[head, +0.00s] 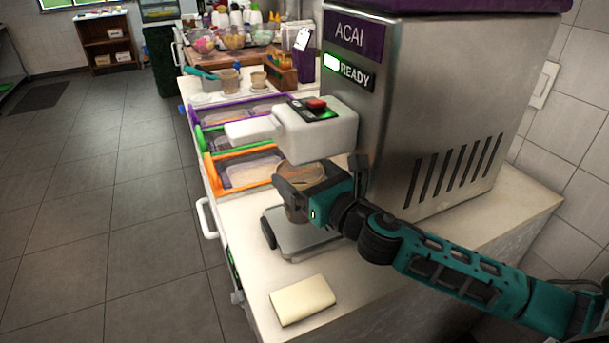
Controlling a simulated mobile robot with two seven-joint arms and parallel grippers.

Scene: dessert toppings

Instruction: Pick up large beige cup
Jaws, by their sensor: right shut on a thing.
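A large beige cup (296,213) stands under the spout of the acai machine (425,110), at its metal drip tray. My right gripper (300,178) is shut on this cup near its rim and hides part of it. I cannot tell whether the cup touches the tray. Two other beige cups, a taller one (230,83) and a shorter one (258,81), stand farther back on the counter. My left gripper is not in view.
Orange, green and purple framed bins (245,170) lie left of the machine. A folded cream cloth (302,300) lies on the front counter. Bowls of toppings (234,40) and bottles stand at the back. The floor at left is clear.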

